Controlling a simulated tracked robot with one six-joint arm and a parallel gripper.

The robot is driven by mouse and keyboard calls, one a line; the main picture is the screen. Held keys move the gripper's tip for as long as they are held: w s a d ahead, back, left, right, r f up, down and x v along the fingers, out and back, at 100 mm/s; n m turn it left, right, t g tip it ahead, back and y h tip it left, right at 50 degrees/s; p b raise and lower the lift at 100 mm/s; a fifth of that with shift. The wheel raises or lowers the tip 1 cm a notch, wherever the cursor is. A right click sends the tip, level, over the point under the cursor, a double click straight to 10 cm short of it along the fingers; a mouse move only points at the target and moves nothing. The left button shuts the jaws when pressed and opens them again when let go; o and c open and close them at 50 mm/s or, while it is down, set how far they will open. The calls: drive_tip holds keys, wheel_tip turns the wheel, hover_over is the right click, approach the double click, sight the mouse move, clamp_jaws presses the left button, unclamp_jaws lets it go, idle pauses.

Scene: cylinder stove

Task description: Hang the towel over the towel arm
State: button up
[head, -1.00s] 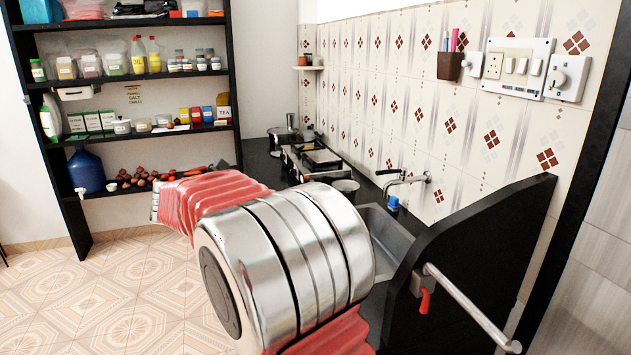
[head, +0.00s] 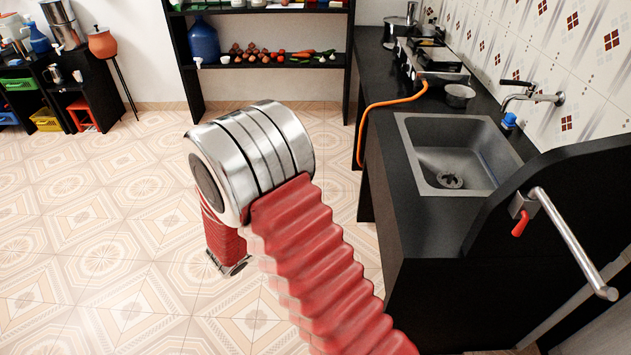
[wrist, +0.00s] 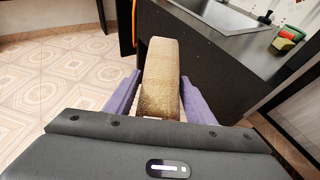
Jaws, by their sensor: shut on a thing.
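The towel arm (head: 570,240) is a bare metal bar with a red lever, sticking out from the black end panel of the counter at the right of the head view. In the wrist view a tan, rough-textured strip, which looks like the towel (wrist: 161,75), stands between the two purple fingers of my gripper (wrist: 162,92). The gripper is shut on it, and its far end points toward the black counter side. My gripper and the towel do not show in the head view, where my red and silver arm fills the middle. The towel arm is not clearly visible in the wrist view.
The black counter (head: 430,235) with a steel sink (head: 452,165) and tap (head: 532,97) runs along the right. An orange hose (head: 372,110) hangs over its edge. Shelves with food stand at the back. The tiled floor (head: 110,240) at left is clear.

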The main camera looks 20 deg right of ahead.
drive_tip(key=s+a+f+n+t, duration=0.1)
drive_tip(key=s+a+f, duration=0.2)
drive_tip(key=f, duration=0.3)
drive_tip(key=shift+s+a+f+y, duration=0.25)
drive_tip(key=shift+s+a+y, duration=0.1)
drive_tip(key=shift+a+y, duration=0.05)
